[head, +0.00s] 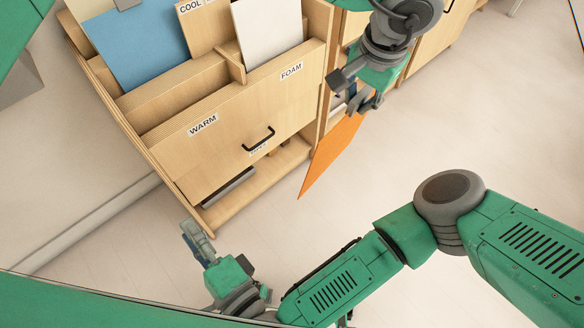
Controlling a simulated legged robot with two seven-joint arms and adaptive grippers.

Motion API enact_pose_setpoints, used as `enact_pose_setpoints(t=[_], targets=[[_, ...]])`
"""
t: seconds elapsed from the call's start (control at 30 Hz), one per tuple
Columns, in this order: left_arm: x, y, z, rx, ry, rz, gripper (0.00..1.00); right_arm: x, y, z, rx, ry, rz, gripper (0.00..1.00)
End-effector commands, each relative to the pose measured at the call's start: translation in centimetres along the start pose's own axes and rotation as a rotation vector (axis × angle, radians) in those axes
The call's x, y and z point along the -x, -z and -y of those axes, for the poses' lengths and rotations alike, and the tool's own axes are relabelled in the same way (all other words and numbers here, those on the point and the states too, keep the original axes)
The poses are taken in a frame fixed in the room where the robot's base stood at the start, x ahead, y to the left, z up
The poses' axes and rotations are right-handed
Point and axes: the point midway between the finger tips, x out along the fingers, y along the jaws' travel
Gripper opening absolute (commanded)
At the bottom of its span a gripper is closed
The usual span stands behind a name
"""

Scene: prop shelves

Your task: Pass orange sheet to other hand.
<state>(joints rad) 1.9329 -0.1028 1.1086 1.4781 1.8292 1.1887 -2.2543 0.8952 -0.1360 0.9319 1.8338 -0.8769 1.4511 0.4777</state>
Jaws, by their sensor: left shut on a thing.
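The orange sheet (330,155) hangs tilted beside the right end of the wooden shelf unit, its lower corner pointing down and to the left. My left gripper (354,92), at the upper right, is shut on the sheet's upper part. The fingers hide the sheet's top edge. My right gripper (195,240) is at the lower left, in front of the shelf unit and well apart from the sheet. Its fingers are seen edge-on, so I cannot tell whether they are open or shut. I see nothing held in it.
The wooden shelf unit (225,140) has slots labelled WARM, COOL and FOAM and a black handle (258,139). A blue sheet (135,45) and a white sheet (268,30) stand in its slots. Pale floor (480,110) is open at the right.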

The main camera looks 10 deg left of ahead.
Motion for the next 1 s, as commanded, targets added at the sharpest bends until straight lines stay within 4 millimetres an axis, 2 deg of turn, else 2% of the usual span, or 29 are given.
enact_pose_setpoints(t=[0.07, 0.17, 0.2, 0.3, 0.4, 0.5, 0.6, 0.77, 1.0], targets=[[0.0, 0.0, 0.1, 0.001, 0.000, -0.001, 0.00, -1.6, 0.1, 3.3, -0.206, 0.140, -0.131, 0.27], [0.0, 0.1, 0.0, 0.000, 0.000, 0.000, 0.00, -2.6, 2.3, 7.4, -0.479, 0.335, -0.300, 0.27], [0.0, 0.1, 0.0, 0.000, 0.000, 0.000, 0.00, -2.6, 3.5, 8.8, -0.586, 0.417, -0.367, 0.27], [0.0, 0.1, 0.0, 0.000, 0.000, 0.000, 0.00, -1.8, 7.2, 11.0, -0.822, 0.632, -0.530, 0.27], [0.0, 0.1, 0.0, 0.000, 0.001, 0.001, 0.00, 0.0, 10.8, 11.9, -0.990, 0.841, -0.670, 0.27], [0.0, 0.1, -0.1, 0.000, 0.001, 0.001, 0.00, 2.0, 13.5, 11.8, -1.091, 1.020, -0.775, 0.27], [0.0, 0.1, 0.0, 0.000, 0.001, 0.001, 0.00, 3.6, 15.2, 11.6, -1.142, 1.148, -0.838, 0.27], [0.0, 0.1, 0.0, 0.000, 0.000, 0.000, 0.00, 4.7, 16.5, 11.4, -1.167, 1.241, -0.876, 0.27], [0.0, 0.1, 0.1, 0.000, 0.000, 0.000, 0.00, 4.3, 19.7, 12.2, -1.167, 1.250, -0.874, 0.27]])
